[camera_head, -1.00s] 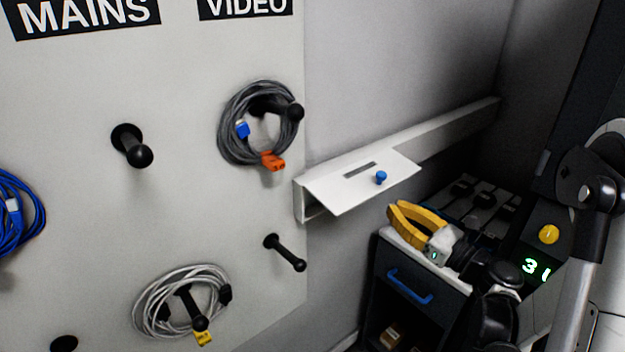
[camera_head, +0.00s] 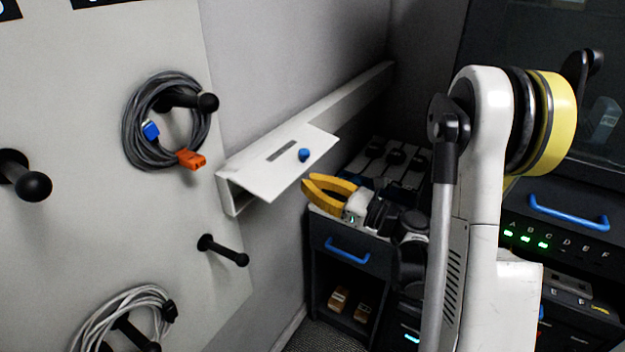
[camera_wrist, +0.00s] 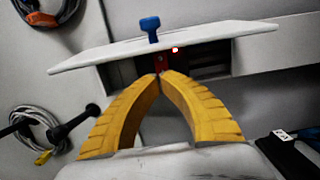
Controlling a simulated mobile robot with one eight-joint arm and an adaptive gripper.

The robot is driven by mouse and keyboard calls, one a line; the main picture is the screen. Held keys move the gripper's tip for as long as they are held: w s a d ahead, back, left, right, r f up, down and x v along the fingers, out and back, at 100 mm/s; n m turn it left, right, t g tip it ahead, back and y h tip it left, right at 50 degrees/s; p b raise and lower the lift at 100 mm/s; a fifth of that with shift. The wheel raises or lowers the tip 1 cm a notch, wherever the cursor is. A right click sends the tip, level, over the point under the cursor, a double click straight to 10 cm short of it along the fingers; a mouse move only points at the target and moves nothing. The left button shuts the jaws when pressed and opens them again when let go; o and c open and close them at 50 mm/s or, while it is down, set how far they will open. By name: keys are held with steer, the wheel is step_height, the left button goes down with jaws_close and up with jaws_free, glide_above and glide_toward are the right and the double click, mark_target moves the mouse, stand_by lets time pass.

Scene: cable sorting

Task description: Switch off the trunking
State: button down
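The white trunking (camera_head: 350,100) runs along the wall, its hinged flap (camera_head: 262,178) tilted outward with a blue knob (camera_head: 304,155) on it. In the wrist view the flap (camera_wrist: 215,38) stands out above a dark opening (camera_wrist: 205,68). A red part (camera_wrist: 161,64) shows inside, just beyond my fingertips, with a small light (camera_wrist: 174,50) near it. My gripper (camera_head: 307,180) has yellow fingers and is below the flap, in front of the opening. In the wrist view its fingertips (camera_wrist: 160,76) meet with nothing visible between them. I cannot tell whether they touch the red part.
A pegboard panel (camera_head: 95,200) at left carries a grey cable coil (camera_head: 135,120) and a white cable coil (camera_head: 95,320) on black pegs. A dark cabinet with a blue handle (camera_head: 347,250) stands below my gripper. Dark equipment with green lights (camera_head: 525,238) is at right.

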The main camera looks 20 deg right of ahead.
steer(key=x, duration=1)
steer(key=shift+w, duration=0.15)
